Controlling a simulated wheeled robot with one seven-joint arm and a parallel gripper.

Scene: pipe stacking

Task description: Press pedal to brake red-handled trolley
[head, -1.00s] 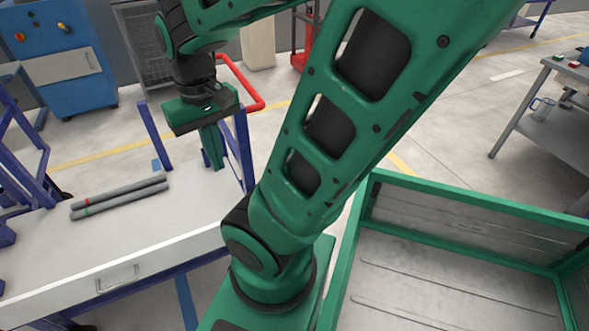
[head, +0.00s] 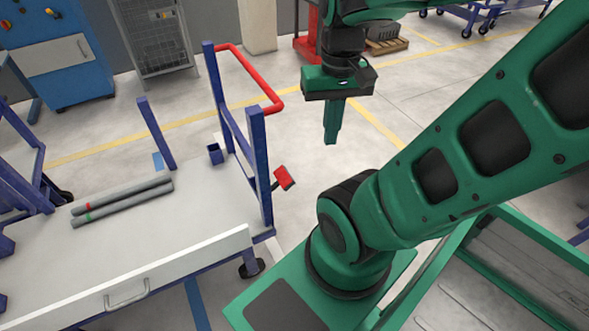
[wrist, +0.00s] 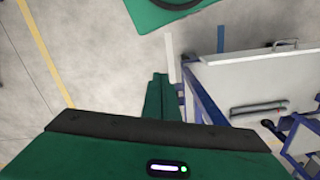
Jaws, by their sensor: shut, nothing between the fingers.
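The trolley (head: 190,232) has a pale deck, blue posts and a red handle (head: 262,85) at its far right end. A red pedal (head: 285,178) sticks out low at that end, just right of the blue post. My gripper (head: 331,140) is shut and empty, pointing down, above and to the right of the pedal, apart from it. In the wrist view, my shut fingers (wrist: 158,80) show over the floor beside the trolley's end frame (wrist: 205,95). The pedal cannot be made out in the wrist view.
Two grey pipes (head: 125,200) lie on the trolley deck. A green-framed bin (head: 540,250) stands at the lower right. A blue cabinet (head: 60,60) stands at the back left. The floor right of the red handle is open.

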